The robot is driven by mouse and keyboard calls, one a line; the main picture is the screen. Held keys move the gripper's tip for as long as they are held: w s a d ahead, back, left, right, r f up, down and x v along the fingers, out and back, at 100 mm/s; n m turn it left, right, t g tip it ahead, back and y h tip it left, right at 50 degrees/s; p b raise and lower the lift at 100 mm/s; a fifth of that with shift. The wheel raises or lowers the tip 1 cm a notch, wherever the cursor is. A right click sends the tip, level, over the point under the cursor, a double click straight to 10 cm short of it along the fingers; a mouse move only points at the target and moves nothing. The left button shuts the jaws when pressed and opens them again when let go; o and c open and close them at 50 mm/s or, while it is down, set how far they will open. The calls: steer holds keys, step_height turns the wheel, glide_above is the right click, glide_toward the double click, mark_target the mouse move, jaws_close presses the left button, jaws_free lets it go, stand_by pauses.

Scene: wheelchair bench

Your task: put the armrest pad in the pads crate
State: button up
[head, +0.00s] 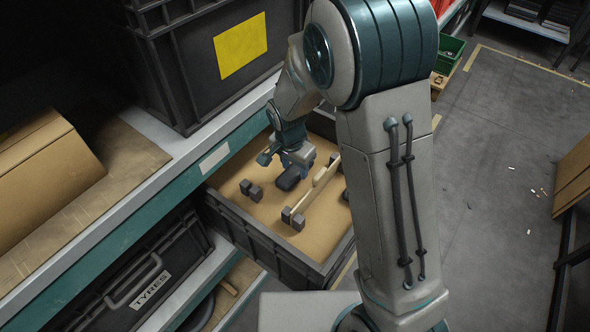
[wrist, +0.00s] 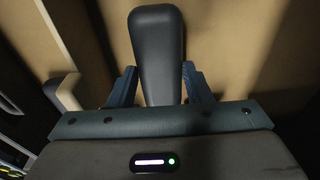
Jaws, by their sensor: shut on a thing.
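The armrest pad (head: 289,179) is a dark, rounded, elongated piece; in the wrist view the black pad (wrist: 157,45) points away between the fingers. My gripper (head: 284,158) is shut on it, with a blue-grey finger on each side in the wrist view (wrist: 160,85). The pad is over the tan floor of an open dark drawer-like tray (head: 262,246); I cannot tell whether it touches that floor. No crate with a readable pads label shows.
The tray holds small dark blocks (head: 251,190) and a pale wooden bar (head: 317,187). A dark crate with a yellow label (head: 240,46) stands on the shelf above. A crate labelled TYRES (head: 150,285) sits lower left. Grey floor at right is mostly clear.

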steer(key=shift+f, duration=1)
steer(key=shift+f, duration=0.15)
steer(key=o, duration=1)
steer(key=shift+o, duration=0.2)
